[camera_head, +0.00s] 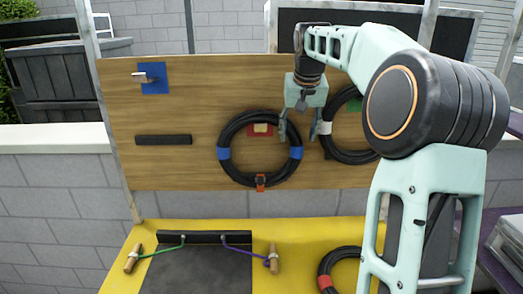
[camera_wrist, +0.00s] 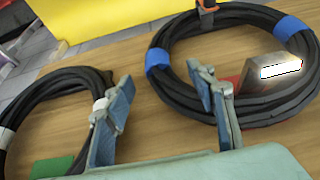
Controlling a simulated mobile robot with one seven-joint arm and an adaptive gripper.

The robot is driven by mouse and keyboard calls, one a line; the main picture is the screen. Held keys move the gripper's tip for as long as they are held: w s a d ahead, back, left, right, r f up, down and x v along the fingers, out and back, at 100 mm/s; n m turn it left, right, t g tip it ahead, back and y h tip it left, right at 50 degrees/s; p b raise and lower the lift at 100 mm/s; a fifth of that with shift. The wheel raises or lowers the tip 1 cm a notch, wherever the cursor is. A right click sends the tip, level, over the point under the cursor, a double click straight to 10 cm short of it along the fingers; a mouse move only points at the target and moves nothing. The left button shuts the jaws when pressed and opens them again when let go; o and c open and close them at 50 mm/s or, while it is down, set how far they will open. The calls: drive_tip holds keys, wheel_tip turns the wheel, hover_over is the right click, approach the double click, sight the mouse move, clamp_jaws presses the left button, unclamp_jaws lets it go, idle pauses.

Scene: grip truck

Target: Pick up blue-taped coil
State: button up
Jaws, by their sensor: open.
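The blue-taped coil (camera_head: 238,176) is a black cable loop with blue tape on both sides. It hangs on the wooden board around a red plate with a light peg, and an orange clip sits at its bottom. My gripper (camera_head: 300,130) is open in front of the board. Its left finger in the head view overlaps the coil's right rim. The coil also shows at right in the wrist view (camera_wrist: 178,93), partly covered by one finger of my gripper (camera_wrist: 163,112). The other finger overlaps a white-taped coil (camera_wrist: 60,84). Whether either finger touches cable, I cannot tell.
The white-taped coil hangs close at right in the head view (camera_head: 338,150), by a green plate. A blue plate with a hook (camera_head: 153,79) and a black bar (camera_head: 163,140) are on the board's left. A red-taped coil (camera_head: 326,268) lies on the yellow table (camera_head: 300,232).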

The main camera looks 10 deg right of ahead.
sight(296, 143)
drive_tip(key=x, duration=0.7)
drive_tip(key=shift+w+f, duration=0.1)
drive_tip(key=shift+f, duration=0.15)
drive_tip(key=shift+c, duration=0.2)
drive_tip(key=c, duration=1.3)
drive_tip(key=shift+r, duration=0.1)
clamp_jaws()
drive_tip(key=shift+w+r, duration=0.15)
